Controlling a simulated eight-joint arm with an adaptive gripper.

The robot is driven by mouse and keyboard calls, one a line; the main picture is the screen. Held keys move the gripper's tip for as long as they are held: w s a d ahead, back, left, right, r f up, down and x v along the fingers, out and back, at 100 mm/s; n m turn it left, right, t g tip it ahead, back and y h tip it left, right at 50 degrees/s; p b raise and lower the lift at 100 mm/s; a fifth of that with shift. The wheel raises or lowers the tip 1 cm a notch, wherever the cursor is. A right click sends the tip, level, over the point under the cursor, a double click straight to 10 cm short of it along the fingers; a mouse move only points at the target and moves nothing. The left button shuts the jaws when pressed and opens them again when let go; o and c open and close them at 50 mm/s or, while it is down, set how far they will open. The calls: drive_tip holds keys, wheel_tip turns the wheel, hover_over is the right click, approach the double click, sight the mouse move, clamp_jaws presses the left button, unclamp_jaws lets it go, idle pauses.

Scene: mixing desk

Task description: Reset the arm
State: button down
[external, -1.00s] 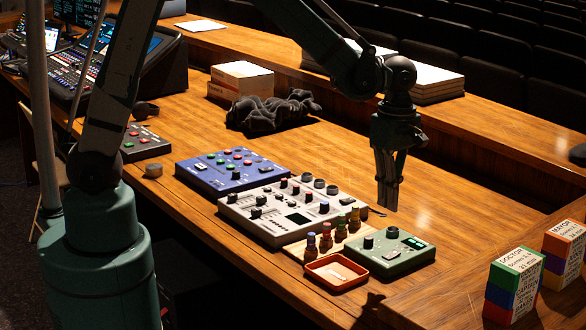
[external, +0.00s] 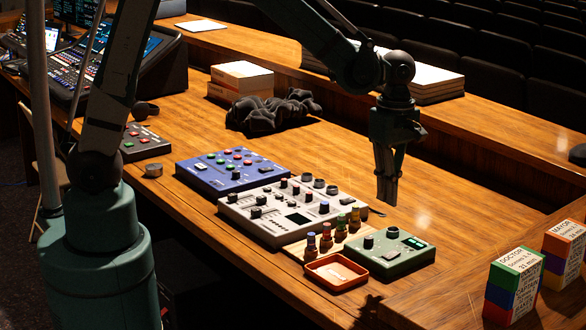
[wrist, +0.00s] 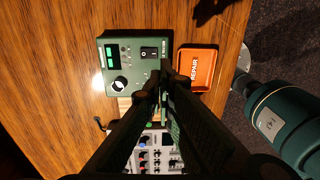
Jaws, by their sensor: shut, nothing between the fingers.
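My gripper (external: 387,190) is shut and empty, pointing down above the wooden desk, just behind the grey mixer and the green box in the external view. In the wrist view, my gripper's fingertips (wrist: 164,82) are together, over the gap between the green box (wrist: 133,66) and the orange tray (wrist: 197,68).
A grey mixer (external: 270,234), a blue mixer (external: 215,176) and several coloured pegs (external: 326,236) stand near my gripper. Dark cloth (external: 265,112) lies behind. Labelled block stacks (external: 512,285) stand at the right. The desk right of my gripper (external: 450,205) is clear.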

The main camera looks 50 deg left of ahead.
drive_tip(key=s+a+r+m+t+b, duration=0.1)
drive_tip(key=s+a+r+m+t, duration=0.2)
drive_tip(key=a+r, duration=0.4)
drive_tip(key=s+a+r+m+b, duration=0.1)
drive_tip(key=s+a+r+m, duration=0.3)
drive_tip(key=a, duration=0.6)
drive_tip(key=s+a+r+m+t+b, duration=0.1)
drive_tip(key=s+a+m+t, duration=0.3)
drive_tip(key=s+a+m, duration=0.6)
drive_tip(key=shift+s+a+r+m+t+b, duration=0.35)
drive_tip(key=shift+s+a, duration=0.95)
drive_tip(key=shift+a, duration=0.8)
drive_tip(key=shift+f, duration=0.1)
idle(1.4)
